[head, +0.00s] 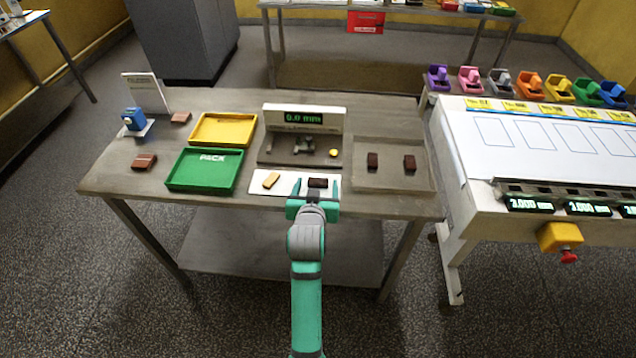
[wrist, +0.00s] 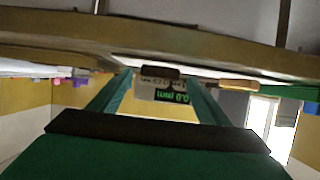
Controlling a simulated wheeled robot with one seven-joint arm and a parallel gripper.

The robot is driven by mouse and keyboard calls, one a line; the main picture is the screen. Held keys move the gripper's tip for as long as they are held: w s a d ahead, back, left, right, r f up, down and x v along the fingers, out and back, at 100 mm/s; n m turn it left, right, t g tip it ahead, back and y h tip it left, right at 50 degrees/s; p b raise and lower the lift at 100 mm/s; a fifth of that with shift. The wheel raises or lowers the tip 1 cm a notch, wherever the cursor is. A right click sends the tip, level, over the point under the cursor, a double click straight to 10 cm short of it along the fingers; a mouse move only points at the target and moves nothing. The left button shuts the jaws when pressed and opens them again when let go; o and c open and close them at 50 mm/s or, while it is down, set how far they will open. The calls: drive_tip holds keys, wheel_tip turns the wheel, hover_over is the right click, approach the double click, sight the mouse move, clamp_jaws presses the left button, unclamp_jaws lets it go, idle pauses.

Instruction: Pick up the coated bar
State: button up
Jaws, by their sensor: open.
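A dark brown coated bar (head: 317,182) lies on the right part of a white board (head: 257,188) at the table's front edge. A tan, uncoated-looking bar (head: 271,180) lies to its left on the same board. My gripper (head: 317,184) is open at the board, with one finger on each side of the dark bar. In the wrist view, which is upside down, the dark bar (wrist: 160,72) shows between the tips of the two fingers (wrist: 157,82). The tan bar (wrist: 238,84) is outside them. I cannot tell whether the fingers touch the dark bar.
Behind the board stands a gauge (head: 305,118) reading 0.0 mm. To its left are a green PACK tray (head: 178,186) and a yellow tray (head: 205,115). A grey tray (head: 390,183) with two dark bars is on the right. Two brown bars lie at the table's left.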

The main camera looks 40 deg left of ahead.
drive_tip(key=shift+w+a+f, duration=0.25)
drive_tip(key=shift+w+a, duration=0.05)
drive_tip(key=shift+w, duration=0.3)
drive_tip(key=shift+c, duration=0.6)
drive_tip(key=c, duration=0.8)
drive_tip(key=shift+r, duration=0.1)
